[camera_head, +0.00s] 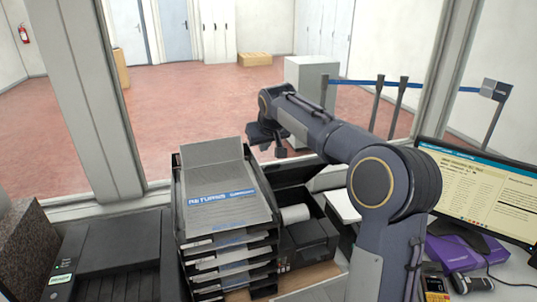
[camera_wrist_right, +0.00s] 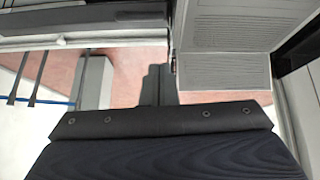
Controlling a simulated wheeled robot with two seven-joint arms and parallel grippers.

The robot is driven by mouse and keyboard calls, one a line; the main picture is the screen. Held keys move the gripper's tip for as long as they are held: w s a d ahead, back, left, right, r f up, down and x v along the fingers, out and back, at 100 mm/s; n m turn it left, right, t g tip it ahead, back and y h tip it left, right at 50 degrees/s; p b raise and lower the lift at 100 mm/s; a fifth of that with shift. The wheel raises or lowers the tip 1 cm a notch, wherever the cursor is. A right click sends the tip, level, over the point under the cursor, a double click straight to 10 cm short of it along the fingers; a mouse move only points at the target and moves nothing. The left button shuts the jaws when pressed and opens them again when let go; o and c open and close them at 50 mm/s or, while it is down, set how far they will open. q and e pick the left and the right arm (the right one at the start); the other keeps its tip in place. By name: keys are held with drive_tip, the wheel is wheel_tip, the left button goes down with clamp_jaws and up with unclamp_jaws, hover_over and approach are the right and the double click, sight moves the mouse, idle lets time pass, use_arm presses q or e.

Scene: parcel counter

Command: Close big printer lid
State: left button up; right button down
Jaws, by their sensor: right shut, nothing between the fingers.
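A black printer (camera_head: 308,240) stands on the counter right of the paper trays, with a white paper roll in it. Its dark lid (camera_head: 296,173) is raised, standing open at the back, partly hidden by the trays and my right arm. My right gripper (camera_head: 279,150) is shut and empty, above the raised lid near the window; I cannot tell whether it touches the lid. Its closed fingers (camera_wrist_right: 158,85) also show in the right wrist view, above the gripper's dark body. My left gripper is not in view.
A stack of black paper trays (camera_head: 225,215) with returns forms stands close left of the printer. A larger black machine (camera_head: 110,250) is further left. A monitor (camera_head: 478,195), a purple box (camera_head: 455,252) and a card terminal (camera_head: 434,288) are at right.

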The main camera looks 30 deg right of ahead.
sight(268, 166)
drive_tip(key=shift+s+a+f, duration=0.15)
drive_tip(key=shift+s+f, duration=0.85)
drive_tip(key=shift+s, duration=0.25)
drive_tip(key=shift+f, duration=0.25)
drive_tip(key=shift+s, duration=0.1)
